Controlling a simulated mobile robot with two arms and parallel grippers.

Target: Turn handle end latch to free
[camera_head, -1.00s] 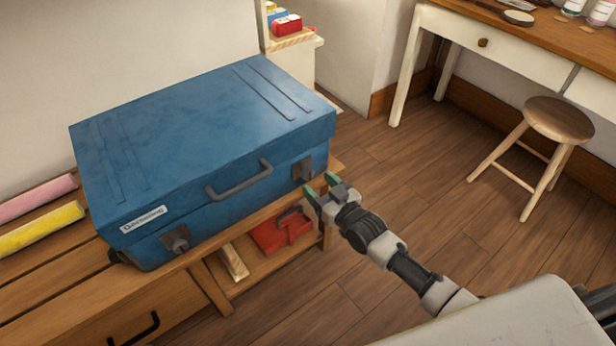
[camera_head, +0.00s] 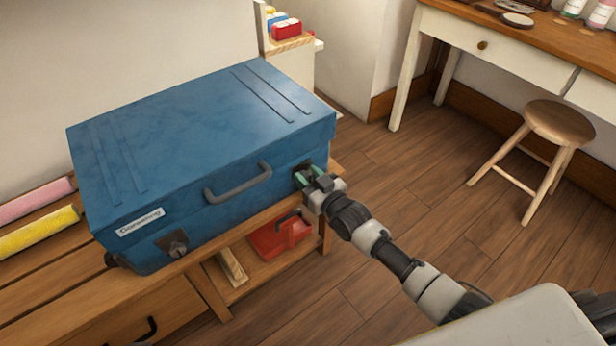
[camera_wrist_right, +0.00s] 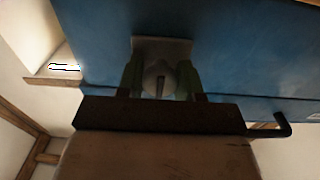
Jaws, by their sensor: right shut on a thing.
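A blue case (camera_head: 200,140) lies closed on a wooden bench. It has a grey carry handle (camera_head: 238,183) on its front face, a latch at the left (camera_head: 173,242) near a white label, and a latch at the right end. My right gripper (camera_head: 308,178) is at the right-end latch, its green-tipped fingers against the case front. In the right wrist view, the latch (camera_wrist_right: 160,48) shows a pale plate with a rounded turn piece between the two fingers of my gripper (camera_wrist_right: 160,80). The gripper is shut on this turn piece. My left gripper is not in view.
The bench (camera_head: 60,300) has a lower shelf with a red box (camera_head: 280,236) and a wood block (camera_head: 232,267). Pink and yellow rolls (camera_head: 40,230) lie left of the case. A stool (camera_head: 556,122) and a desk (camera_head: 450,30) stand at the right. Floor between is clear.

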